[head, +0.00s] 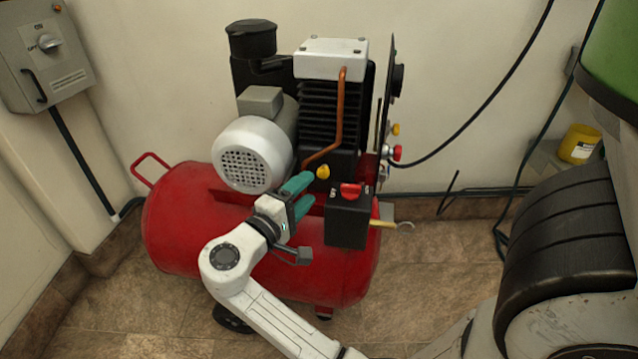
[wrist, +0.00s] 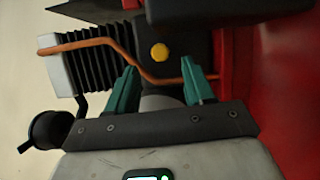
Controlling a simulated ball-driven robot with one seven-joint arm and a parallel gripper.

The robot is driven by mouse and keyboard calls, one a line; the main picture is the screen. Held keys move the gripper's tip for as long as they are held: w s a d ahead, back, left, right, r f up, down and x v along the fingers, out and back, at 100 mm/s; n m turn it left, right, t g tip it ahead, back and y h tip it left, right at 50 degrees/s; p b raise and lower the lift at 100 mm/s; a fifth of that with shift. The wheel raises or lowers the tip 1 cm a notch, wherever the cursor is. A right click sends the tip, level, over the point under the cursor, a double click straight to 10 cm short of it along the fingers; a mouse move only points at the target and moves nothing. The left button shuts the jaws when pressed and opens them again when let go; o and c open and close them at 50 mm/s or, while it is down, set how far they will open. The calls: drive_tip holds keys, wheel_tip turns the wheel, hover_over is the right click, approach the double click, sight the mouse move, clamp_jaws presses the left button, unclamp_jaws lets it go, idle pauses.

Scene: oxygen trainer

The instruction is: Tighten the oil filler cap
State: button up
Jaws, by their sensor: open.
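The oil filler cap is a small yellow knob (head: 323,172) on the dark pump block of the red compressor (head: 180,225). In the wrist view the yellow cap (wrist: 159,52) sits beyond the fingertips, slightly above the gap between them. My gripper (head: 309,191) has two green fingers and is open and empty just left of and below the cap in the head view. In the wrist view the open fingers (wrist: 162,75) stand apart with the cap not between them. A gap seems to remain between fingertips and cap.
A copper pipe (head: 341,110) runs down close to the cap. A black box with a red switch (head: 350,190) stands just right of my fingers. The grey motor (head: 240,155) is to the left. A yellow cup (head: 579,144) stands far right.

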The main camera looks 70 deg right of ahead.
sight(322, 176)
drive_tip(key=b+x, duration=0.1)
drive_tip(key=x, duration=0.5)
clamp_jaws()
idle(0.4)
